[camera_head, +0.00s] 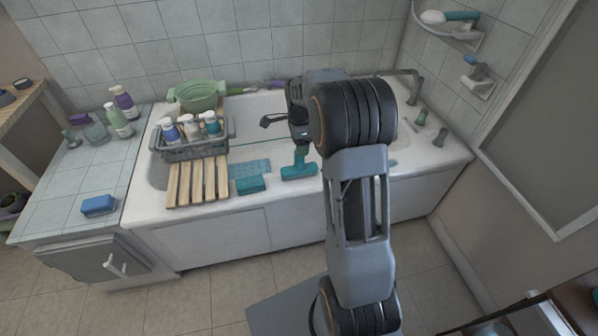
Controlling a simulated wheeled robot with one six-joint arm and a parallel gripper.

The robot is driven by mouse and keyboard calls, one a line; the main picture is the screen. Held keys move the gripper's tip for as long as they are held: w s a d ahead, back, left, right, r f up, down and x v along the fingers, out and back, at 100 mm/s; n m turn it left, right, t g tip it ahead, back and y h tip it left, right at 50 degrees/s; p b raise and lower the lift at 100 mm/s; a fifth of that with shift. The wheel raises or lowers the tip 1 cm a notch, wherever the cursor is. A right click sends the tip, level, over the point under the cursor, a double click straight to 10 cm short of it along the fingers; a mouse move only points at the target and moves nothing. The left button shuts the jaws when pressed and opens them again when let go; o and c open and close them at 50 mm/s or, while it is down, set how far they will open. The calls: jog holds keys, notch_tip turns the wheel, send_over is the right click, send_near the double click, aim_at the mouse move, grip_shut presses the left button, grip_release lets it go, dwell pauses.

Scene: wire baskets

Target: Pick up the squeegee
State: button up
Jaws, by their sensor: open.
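A teal squeegee (299,170) lies at the front rim of the white bathtub (230,226). Its wide head faces the front and its handle runs back beneath my gripper. My gripper (284,130) is open, above and just behind the squeegee head, with its dark fingers pointing down and to the left. I cannot tell whether a finger touches the handle. My arm hides the area to the right.
A wooden slatted rack (198,181), a wire basket (193,150) of bottles and a teal block (250,184) stand left of the squeegee. A green colander (200,96) sits behind. A faucet (405,82) rises at the right.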

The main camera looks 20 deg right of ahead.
aim_at(299, 164)
notch_tip(299, 164, down, 4)
jog(key=shift+r+b, duration=0.1)
jog(key=shift+b, duration=0.35)
jog(key=shift+c, duration=0.2)
jog(key=shift+r, duration=0.1)
grip_shut()
